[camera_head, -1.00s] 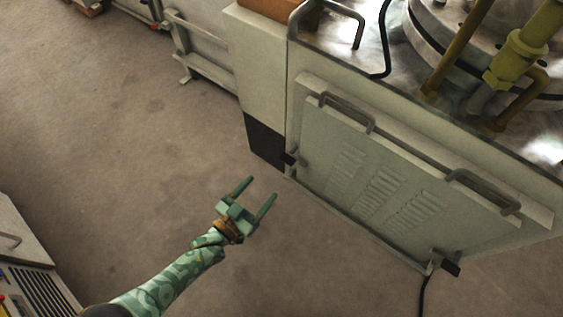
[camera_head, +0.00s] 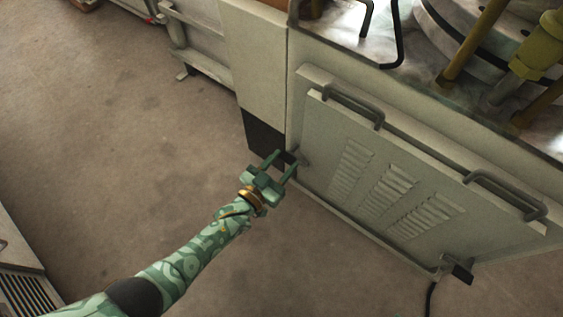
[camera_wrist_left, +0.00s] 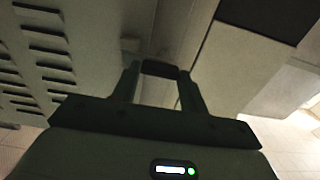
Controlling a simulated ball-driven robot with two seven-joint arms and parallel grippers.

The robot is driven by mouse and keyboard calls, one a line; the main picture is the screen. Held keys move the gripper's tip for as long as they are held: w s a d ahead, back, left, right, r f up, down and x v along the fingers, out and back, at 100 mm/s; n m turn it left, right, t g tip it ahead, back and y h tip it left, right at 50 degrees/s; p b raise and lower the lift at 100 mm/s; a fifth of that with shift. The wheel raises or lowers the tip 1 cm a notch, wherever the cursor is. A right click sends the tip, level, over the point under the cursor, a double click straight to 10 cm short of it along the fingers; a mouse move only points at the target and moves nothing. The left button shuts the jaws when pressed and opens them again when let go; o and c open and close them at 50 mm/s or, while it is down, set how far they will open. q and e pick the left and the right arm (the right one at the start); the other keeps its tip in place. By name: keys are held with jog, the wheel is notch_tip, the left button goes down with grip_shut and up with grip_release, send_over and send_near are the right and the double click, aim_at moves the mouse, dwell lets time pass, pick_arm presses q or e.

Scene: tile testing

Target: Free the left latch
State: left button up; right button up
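The left latch (camera_head: 291,157) is a small dark handle at the lower left corner of the grey louvred panel (camera_head: 325,140). My left gripper (camera_head: 285,160) is open, with its two fingertips at the latch. In the left wrist view the dark latch (camera_wrist_left: 160,68) shows between the fingertips of the gripper (camera_wrist_left: 160,71). I cannot tell whether the fingers touch it. A second dark latch (camera_head: 461,274) sits at the panel's lower right corner.
Two handles (camera_head: 352,108) (camera_head: 506,195) stick out along the panel's top edge. A pale cabinet (camera_head: 255,70) with a dark base stands just left of the panel. The floor (camera_head: 130,130) on the left is clear.

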pick_arm(q)
jog(key=shift+c, duration=0.7)
jog(key=shift+n, duration=0.3)
jog(key=n, duration=0.5)
jog(key=shift+a, duration=0.15)
jog(key=n, duration=0.3)
jog(key=shift+w+n, duration=0.1)
jog(key=shift+n, duration=0.3)
jog(key=n, duration=0.2)
jog(key=shift+a+n, duration=0.15)
jog(key=shift+n, duration=0.25)
jog(key=shift+w+a+f+n+b, duration=0.1)
jog(key=shift+n+b, duration=0.35)
jog(key=shift+n, duration=2.35)
pick_arm(e)
jog(key=shift+w+a+r, duration=0.2)
jog(key=shift+w+a, duration=0.2)
jog(key=shift+a, duration=0.05)
jog(key=shift+w+t+y, duration=0.1)
jog(key=shift+t+y, duration=0.2)
